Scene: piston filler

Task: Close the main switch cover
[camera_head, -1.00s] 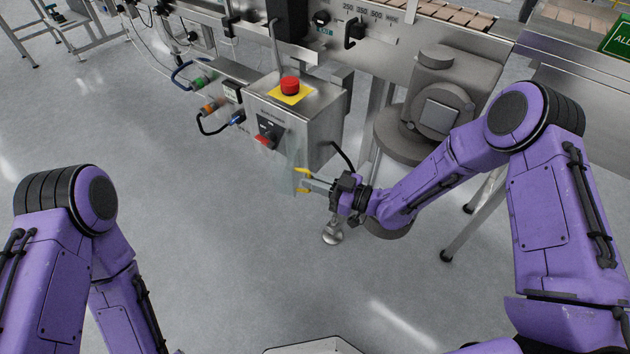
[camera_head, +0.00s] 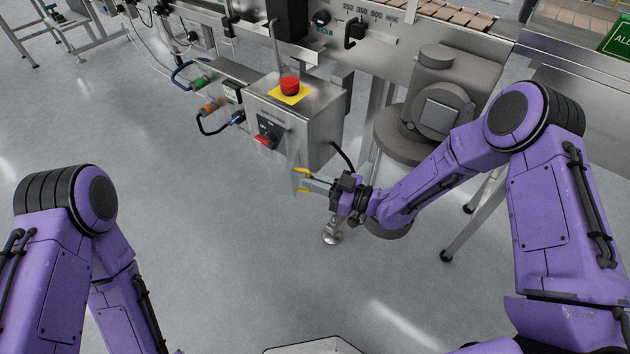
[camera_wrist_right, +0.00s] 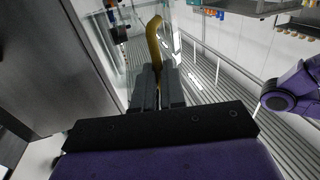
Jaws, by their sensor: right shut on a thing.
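The main switch (camera_head: 268,132) is a black plate with a red handle on the front of a steel control box (camera_head: 318,118). Its clear cover (camera_head: 294,168) stands swung out from the box front at the right of the switch, so the switch is exposed.
A red emergency button (camera_head: 290,84) on a yellow plate sits on top of the box. Cables with green, orange and blue connectors (camera_head: 209,107) are to the left. A grey motor (camera_head: 437,105) stands to the right. The floor in front is clear.

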